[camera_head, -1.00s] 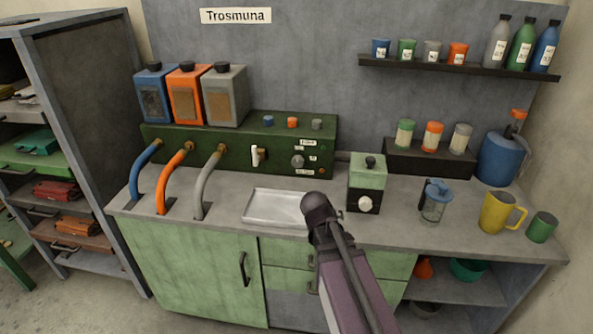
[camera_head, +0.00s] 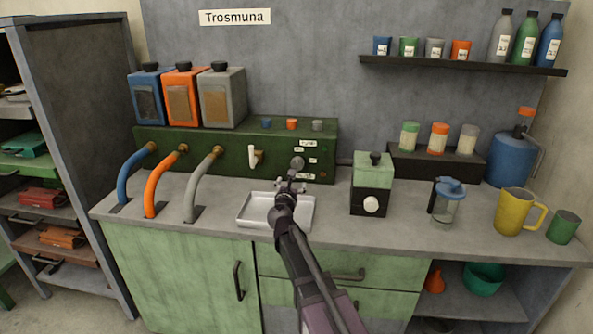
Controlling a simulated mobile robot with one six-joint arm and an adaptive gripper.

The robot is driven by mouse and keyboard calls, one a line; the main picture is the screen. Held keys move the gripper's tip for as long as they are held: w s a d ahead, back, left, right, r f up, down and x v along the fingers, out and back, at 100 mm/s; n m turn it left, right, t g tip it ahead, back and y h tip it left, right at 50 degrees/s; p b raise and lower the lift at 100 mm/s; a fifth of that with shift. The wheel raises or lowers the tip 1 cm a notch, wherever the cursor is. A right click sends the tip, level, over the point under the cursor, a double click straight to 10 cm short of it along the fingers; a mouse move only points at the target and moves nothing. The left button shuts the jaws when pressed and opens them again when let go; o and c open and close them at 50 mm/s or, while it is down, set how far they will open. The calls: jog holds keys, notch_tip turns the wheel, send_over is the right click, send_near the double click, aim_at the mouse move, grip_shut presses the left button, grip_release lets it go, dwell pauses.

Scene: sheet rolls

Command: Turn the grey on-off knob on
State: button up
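The grey on-off knob (camera_head: 297,163) is a round dial on the front of the dark green machine (camera_head: 225,150), beside small white labels. My gripper (camera_head: 292,183) is just below and in front of the knob, over the back right part of the metal tray. Its small finger parts spread to both sides, so it looks open, with nothing seen in it. Whether it touches the knob cannot be told. The knob's lower part is close to the gripper in the picture, and its pointer setting is too small to read.
The silver tray (camera_head: 252,222) lies under my arm. A green grinder-like box (camera_head: 373,170) with a white knob stands close on the right. Three curved hoses, the grey one (camera_head: 192,195) nearest, are on the left. A white tap handle (camera_head: 253,156) is left of the knob.

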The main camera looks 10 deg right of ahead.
aim_at(297, 165)
dwell(0.4)
jog(key=x, duration=1.4)
jog(key=shift+s, duration=0.1)
jog(key=shift+a, duration=0.1)
jog(key=c, duration=1.1)
